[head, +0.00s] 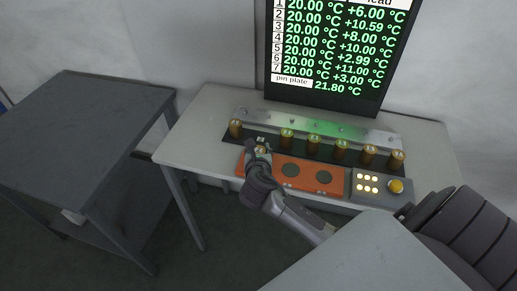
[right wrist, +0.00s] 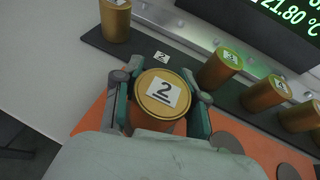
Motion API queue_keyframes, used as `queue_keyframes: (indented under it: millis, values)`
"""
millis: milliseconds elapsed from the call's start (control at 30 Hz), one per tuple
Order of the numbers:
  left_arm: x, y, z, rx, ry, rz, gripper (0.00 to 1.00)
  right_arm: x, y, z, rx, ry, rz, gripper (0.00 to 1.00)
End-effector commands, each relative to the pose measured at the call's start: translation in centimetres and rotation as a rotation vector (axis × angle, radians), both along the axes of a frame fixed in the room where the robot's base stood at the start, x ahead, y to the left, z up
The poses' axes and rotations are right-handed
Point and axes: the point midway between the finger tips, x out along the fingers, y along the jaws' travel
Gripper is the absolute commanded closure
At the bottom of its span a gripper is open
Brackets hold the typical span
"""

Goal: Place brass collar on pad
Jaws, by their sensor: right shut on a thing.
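My right gripper (head: 259,151) is shut on a brass collar (right wrist: 163,92) whose top label reads 2. In the right wrist view its two fingers (right wrist: 162,108) press on opposite sides of the upright collar. The collar is over the left end of the orange plate (head: 307,185); I cannot tell whether it touches the plate. Two dark round pads, one in the middle (head: 290,170) and one at the right (head: 324,177), show bare on the plate. My left gripper is not in view.
More brass collars stand along a black strip behind, one at the left (head: 236,128) and several to the right (head: 313,143). A bare label 2 (right wrist: 161,57) marks a gap. A button box (head: 378,186) sits right. A temperature screen (head: 330,50) stands behind.

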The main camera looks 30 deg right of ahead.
Motion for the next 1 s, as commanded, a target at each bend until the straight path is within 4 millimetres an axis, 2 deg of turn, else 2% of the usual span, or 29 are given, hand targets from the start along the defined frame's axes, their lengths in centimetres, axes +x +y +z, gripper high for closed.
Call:
queue_keyframes:
  millis: [33, 167, 533, 667, 1000]
  values:
    - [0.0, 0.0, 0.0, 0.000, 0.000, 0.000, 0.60, 0.0, 0.0, -0.1, 0.000, 0.001, 0.000, 0.55]
    - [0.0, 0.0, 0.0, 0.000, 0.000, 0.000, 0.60, 0.0, 0.0, -0.1, 0.000, 0.001, 0.000, 0.34]
    - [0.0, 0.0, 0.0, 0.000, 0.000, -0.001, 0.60, 0.0, 0.0, 0.3, -0.001, 0.001, 0.000, 0.33]
    - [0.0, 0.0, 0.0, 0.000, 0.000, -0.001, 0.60, -1.3, 0.9, 0.8, 0.000, 0.001, 0.003, 0.33]
    - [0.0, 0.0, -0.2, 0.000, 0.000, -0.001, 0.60, -6.8, 4.7, 3.5, 0.002, 0.001, 0.002, 0.33]
